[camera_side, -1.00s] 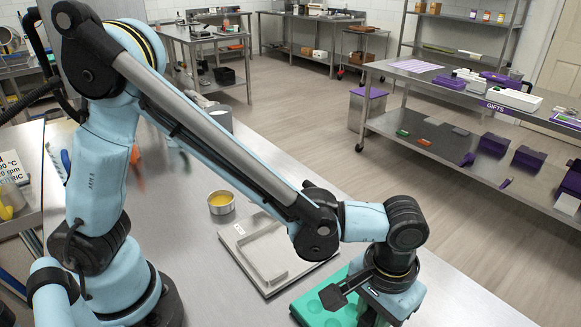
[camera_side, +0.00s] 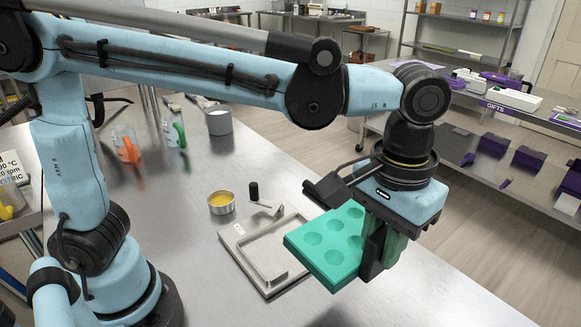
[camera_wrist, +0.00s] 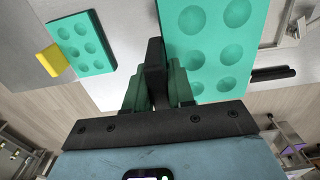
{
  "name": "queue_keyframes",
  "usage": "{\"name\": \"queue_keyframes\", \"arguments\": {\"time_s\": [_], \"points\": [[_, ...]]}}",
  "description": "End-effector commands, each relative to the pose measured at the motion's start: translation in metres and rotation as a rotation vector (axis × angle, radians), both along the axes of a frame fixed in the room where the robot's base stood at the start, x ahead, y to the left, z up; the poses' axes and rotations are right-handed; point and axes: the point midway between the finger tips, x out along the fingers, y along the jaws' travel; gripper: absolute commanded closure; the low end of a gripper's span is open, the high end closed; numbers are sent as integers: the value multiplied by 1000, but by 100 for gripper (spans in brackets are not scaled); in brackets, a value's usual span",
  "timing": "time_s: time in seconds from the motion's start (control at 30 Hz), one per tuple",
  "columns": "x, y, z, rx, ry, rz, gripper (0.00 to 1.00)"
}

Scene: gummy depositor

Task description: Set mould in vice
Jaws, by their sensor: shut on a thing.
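The teal mould (camera_side: 325,250) has round cavities and is held in the air by my gripper (camera_side: 378,255), which is shut on its right edge. It is slightly tilted above the steel table, near the right side of the vice. The vice (camera_side: 243,250) is a pale grey plate with raised bar-like jaws, lying flat and empty on the table. In the wrist view the held mould (camera_wrist: 207,50) rises beyond my gripper (camera_wrist: 160,75). Part of the vice (camera_wrist: 285,38) shows at the upper right there.
A second teal mould (camera_wrist: 82,42) with a yellow block (camera_wrist: 53,60) lies at the upper left of the wrist view. A tin of yellow liquid (camera_side: 221,202) and a small black cylinder (camera_side: 254,191) stand behind the vice. Jugs with orange (camera_side: 127,147) and green (camera_side: 176,135) handles stand further back.

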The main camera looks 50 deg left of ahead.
Motion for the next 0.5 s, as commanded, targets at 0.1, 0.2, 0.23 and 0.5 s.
{"name": "queue_keyframes", "arguments": {"time_s": [0.1, 0.2, 0.23, 0.5], "points": [[5, 32, 1, 0, 0, 7, 100], [7, 59, 1, 0, 0, 8, 100], [6, 68, 1, 0, 0, 9, 100], [-1, 135, -1, 1, 0, 7, 100]]}}
